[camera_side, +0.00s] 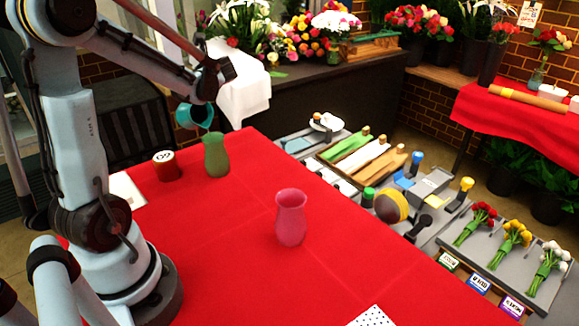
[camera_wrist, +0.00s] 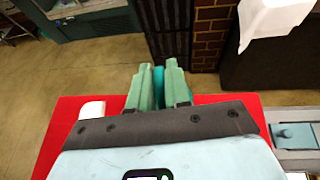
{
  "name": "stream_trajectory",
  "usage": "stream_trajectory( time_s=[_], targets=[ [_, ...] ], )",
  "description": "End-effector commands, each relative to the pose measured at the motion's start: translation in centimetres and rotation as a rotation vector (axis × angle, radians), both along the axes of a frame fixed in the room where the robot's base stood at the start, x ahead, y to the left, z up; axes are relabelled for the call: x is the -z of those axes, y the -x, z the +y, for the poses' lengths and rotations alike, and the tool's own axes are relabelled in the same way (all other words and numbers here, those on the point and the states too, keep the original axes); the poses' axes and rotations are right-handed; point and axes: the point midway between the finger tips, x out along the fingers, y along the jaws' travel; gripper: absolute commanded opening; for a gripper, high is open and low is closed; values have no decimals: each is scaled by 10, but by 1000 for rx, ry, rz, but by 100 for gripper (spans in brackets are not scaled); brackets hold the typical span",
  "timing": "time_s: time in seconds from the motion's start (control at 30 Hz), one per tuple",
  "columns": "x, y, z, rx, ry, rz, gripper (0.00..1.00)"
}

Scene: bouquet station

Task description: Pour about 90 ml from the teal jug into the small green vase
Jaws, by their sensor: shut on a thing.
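The teal jug (camera_side: 187,116) is held up off the table at the far left end, just above and to the left of the small green vase (camera_side: 215,155). It looks tilted, with its mouth toward the vase; no stream or liquid level can be made out. The green vase stands upright on the red cloth. My gripper (camera_wrist: 158,77) is shut on the jug, and a strip of teal (camera_wrist: 158,88) shows between its fingers in the wrist view. The fingers are hard to make out in the side view. The vase is not visible in the wrist view.
A pink vase (camera_side: 290,218) stands mid-table. A dotted white card (camera_side: 371,316) lies at the front edge. The red tabletop (camera_side: 215,245) is otherwise mostly clear. Trays with tools and flowers lie to the right.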

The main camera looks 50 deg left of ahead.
Motion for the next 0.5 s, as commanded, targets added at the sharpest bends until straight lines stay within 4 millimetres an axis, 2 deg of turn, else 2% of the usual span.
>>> stream_trajectory(
  time_s=[0.5],
  targets=[
    [-3, -1, -3, 0, -38, 5, 0]
  ],
)
